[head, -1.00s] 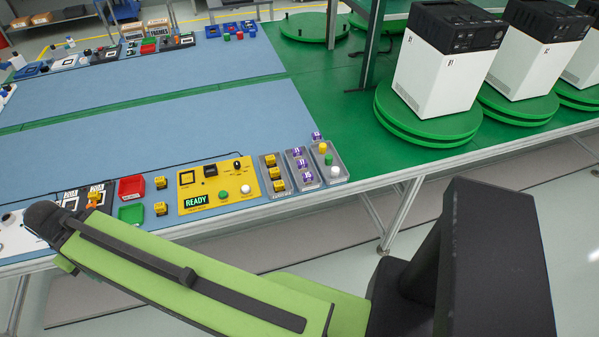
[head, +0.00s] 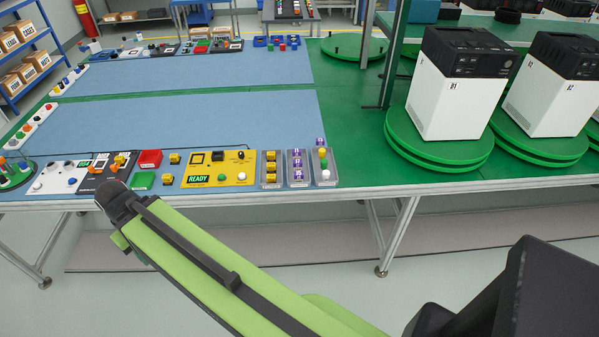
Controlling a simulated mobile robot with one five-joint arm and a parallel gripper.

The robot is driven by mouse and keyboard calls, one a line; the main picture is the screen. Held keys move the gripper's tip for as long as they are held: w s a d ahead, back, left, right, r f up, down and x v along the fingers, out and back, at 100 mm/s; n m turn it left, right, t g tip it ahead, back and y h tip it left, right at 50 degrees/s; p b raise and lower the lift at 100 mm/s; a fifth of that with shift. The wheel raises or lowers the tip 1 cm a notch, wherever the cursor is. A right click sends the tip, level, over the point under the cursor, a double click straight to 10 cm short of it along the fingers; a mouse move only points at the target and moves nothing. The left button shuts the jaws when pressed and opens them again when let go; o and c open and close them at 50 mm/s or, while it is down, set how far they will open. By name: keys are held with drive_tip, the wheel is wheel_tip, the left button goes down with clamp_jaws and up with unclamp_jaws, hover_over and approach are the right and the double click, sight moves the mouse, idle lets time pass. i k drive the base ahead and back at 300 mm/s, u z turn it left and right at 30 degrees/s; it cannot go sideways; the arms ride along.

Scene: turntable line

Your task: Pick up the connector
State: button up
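Several small yellow blocks (head: 271,168) stand in a grey tray (head: 272,186) near the table's front edge. Single yellow blocks lie by the red bin (head: 150,159) and the green bin (head: 144,181). I cannot tell which of these is the connector. My green arm reaches from the lower right to a dark joint by the front edge. My gripper does not show; it may be hidden behind that joint.
A yellow panel (head: 233,171) reading READY and a black module (head: 100,178) line the front edge. White boxes with black tops (head: 450,100) stand on green turntables (head: 437,153) at right. The blue mat (head: 200,120) is largely clear.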

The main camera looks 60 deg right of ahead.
sight(298, 163)
drive_tip(key=z, duration=0.15)
drive_tip(key=i, duration=0.95)
drive_tip(key=u, duration=0.1)
